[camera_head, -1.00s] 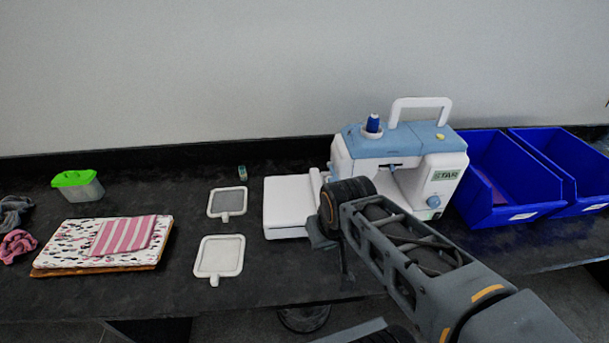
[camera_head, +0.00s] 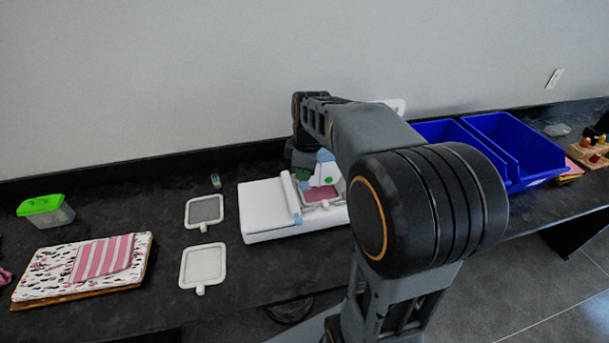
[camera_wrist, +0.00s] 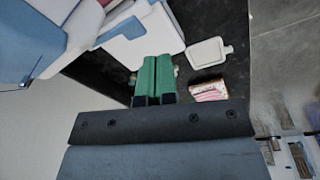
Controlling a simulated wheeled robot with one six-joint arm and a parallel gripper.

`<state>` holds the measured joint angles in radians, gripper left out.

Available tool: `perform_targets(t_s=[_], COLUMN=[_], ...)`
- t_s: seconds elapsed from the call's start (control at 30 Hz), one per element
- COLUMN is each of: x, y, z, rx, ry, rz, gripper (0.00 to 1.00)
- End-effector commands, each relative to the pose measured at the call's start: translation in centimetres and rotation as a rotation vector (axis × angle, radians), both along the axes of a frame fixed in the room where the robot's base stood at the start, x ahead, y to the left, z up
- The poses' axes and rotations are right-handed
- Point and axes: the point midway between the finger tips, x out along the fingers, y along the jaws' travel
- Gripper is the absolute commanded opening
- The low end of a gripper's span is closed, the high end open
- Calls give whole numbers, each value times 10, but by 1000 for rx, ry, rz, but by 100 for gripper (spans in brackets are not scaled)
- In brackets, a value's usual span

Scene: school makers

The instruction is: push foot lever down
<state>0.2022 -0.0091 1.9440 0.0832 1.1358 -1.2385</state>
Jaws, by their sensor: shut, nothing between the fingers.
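The white and light-blue sewing machine stands on the black table. In the head view its white bed (camera_head: 268,207) shows, but my arm hides most of its body. In the wrist view its white and blue body (camera_wrist: 75,25) fills the upper left. I cannot make out the foot lever in either view. My gripper (camera_wrist: 154,75) has green fingers shut together with nothing between them, close beside the machine. In the head view its green fingers (camera_head: 303,175) show behind the machine's bed, partly hidden.
A hoop with pink fabric (camera_head: 322,194) lies at the machine's bed. Two white-framed hoops (camera_head: 204,211) (camera_head: 203,266), folded fabric (camera_head: 85,265) and a green-lidded box (camera_head: 45,210) lie left. Blue bins (camera_head: 515,145) stand right. A wall rises behind the table.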

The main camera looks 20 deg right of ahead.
Motion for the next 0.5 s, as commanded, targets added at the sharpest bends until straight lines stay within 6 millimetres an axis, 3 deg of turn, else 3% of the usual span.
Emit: perform_targets(t_s=[0.2, 0.5], x=[28, 35], y=[-25, -31], z=[10, 9], rx=[15, 21], ry=[33, 36], rz=[246, 322], gripper=[0, 0])
